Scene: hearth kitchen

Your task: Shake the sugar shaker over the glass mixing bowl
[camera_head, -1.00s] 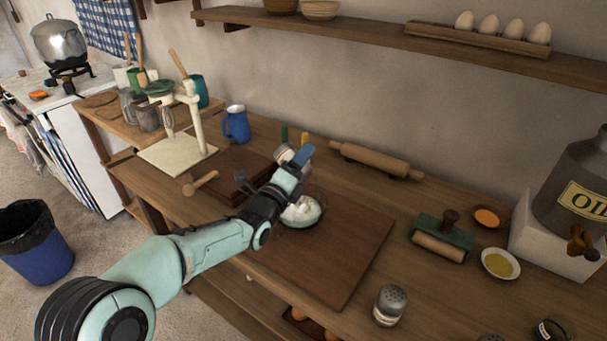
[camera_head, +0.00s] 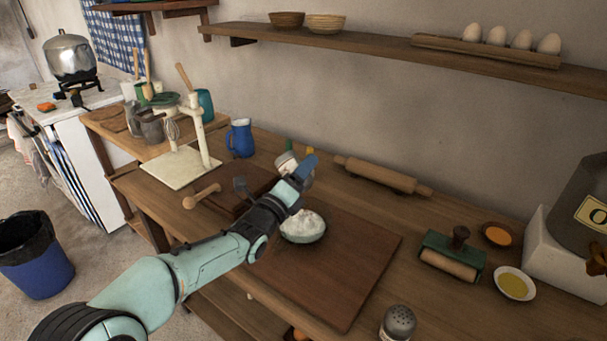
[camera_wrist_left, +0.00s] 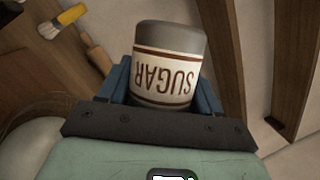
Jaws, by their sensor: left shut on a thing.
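My left gripper (camera_head: 296,172) is shut on the sugar shaker (camera_head: 287,163). The shaker is partly hidden behind the gripper in the head view. In the left wrist view the sugar shaker (camera_wrist_left: 168,65) sits between the blue fingers, its SUGAR label upside down in the picture and a plain grey end at the top. The glass mixing bowl (camera_head: 303,238), holding a white mound, stands on the dark board below and slightly nearer than the gripper. The gripper and shaker are above and apart from the bowl. My right gripper is not in view.
A rolling pin (camera_head: 382,175) lies along the wall. Another shaker (camera_head: 398,322) stands at the front right. A green roller tool (camera_head: 451,258), a yellow dish (camera_head: 514,284) and an orange dish (camera_head: 497,234) are at right. The board (camera_head: 345,270) is clear right of the bowl.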

